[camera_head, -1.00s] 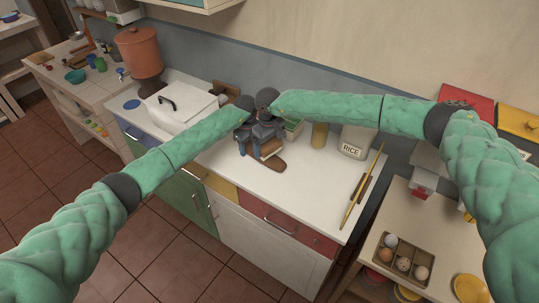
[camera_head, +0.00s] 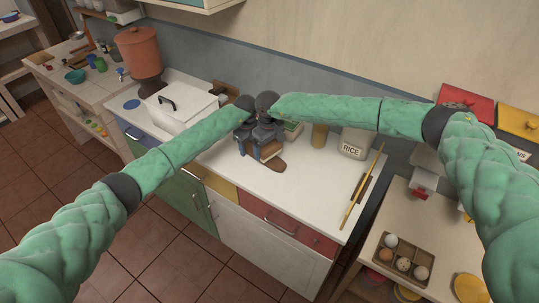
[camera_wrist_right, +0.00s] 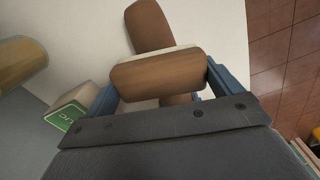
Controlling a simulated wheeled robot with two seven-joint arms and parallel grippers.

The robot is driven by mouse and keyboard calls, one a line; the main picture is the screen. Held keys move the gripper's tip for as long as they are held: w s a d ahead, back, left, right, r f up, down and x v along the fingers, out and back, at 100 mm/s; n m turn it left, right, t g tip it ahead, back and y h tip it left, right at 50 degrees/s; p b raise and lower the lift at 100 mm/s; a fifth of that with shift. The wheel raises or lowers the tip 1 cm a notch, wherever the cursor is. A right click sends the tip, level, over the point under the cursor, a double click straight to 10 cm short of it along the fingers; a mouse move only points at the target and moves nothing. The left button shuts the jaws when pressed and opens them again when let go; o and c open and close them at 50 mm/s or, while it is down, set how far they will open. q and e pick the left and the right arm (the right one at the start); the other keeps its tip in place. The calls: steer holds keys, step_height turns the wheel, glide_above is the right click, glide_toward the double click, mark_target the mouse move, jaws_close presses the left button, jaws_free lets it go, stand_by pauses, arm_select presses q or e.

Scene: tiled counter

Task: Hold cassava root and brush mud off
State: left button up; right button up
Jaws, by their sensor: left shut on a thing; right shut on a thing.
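The cassava root (camera_head: 276,166) is brown and long; one end shows on the white counter side of my grippers, and it also shows in the right wrist view (camera_wrist_right: 149,27). My left gripper (camera_head: 246,146) is shut on the root, its grip mostly hidden behind the arms' ends. My right gripper (camera_head: 268,143) is shut on a brush with a wooden back (camera_wrist_right: 158,76) and a pale bristle edge. In the right wrist view the brush lies across the root, between the blue fingers; whether the bristles touch it I cannot tell. Mud is too small to make out.
A white lidded box (camera_head: 180,105) stands left of the grippers. Yellow and dark sticks (camera_head: 361,190) lie at the counter's right end. The front counter is clear.

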mark_target(275, 158)
steer(key=shift+s+d+r, duration=0.1)
steer(key=shift+s+d, duration=0.4)
steer(key=shift+d, duration=0.1)
steer(key=shift+s+d, duration=0.5)
steer(key=shift+d, duration=0.05)
steer(key=shift+w+a, duration=1.7)
steer(key=shift+a, duration=0.2)
steer(key=shift+s+d+f, duration=0.25)
steer(key=shift+s+d, duration=0.7)
steer(key=shift+d, duration=0.1)
